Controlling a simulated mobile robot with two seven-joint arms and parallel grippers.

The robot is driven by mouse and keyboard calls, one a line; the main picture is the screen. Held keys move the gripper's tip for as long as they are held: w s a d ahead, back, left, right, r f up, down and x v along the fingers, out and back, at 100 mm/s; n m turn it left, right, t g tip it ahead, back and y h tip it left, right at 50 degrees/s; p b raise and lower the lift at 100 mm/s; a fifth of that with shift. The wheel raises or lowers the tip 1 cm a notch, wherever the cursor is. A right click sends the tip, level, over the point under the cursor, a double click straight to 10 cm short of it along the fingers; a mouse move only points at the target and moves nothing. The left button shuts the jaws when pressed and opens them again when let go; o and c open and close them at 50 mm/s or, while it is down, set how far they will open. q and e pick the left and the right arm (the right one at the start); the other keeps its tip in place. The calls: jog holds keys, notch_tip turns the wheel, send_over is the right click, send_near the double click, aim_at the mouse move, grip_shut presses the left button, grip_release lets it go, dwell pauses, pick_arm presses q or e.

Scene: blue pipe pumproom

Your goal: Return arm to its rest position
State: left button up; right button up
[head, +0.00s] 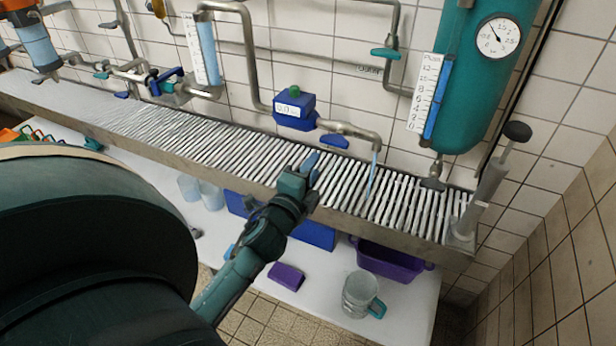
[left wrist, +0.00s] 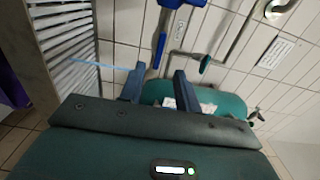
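My left arm comes in from the lower left of the head view. Its gripper (head: 310,168) is over the slatted metal grate (head: 215,143), left of the spout (head: 350,130). In the left wrist view the two fingers of the left gripper (left wrist: 159,88) stand apart with nothing held between them. A blue lever (left wrist: 160,50) shows behind the gap, apart from the fingers as far as I can tell. My right gripper is in neither view.
A thin water stream (head: 373,175) falls from the spout onto the grate. Above are a blue meter box (head: 294,108) and a teal tank (head: 485,75) with a gauge. Below, a white table (head: 335,295) holds a pitcher (head: 360,295), a purple bin (head: 390,262) and cups.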

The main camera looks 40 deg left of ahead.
pick_arm(q)
jog(key=shift+v, duration=0.95)
jog(key=s+d+f+n+g+h+p, duration=0.1)
jog(key=s+d+f+n+g+h, duration=0.2)
jog(key=s+d+f+n, duration=0.3)
jog(key=s+d+f+n+g+h+p, duration=0.1)
jog(key=s+d+f+n+g+h, duration=0.3)
jog(key=d, duration=0.8)
jog(key=s+f+n, duration=0.2)
jog(key=s+f, duration=0.2)
jog(key=shift+s+d+f+p, duration=0.2)
jog(key=shift+d+f+p, duration=0.1)
jog(key=shift+d+f, duration=0.1)
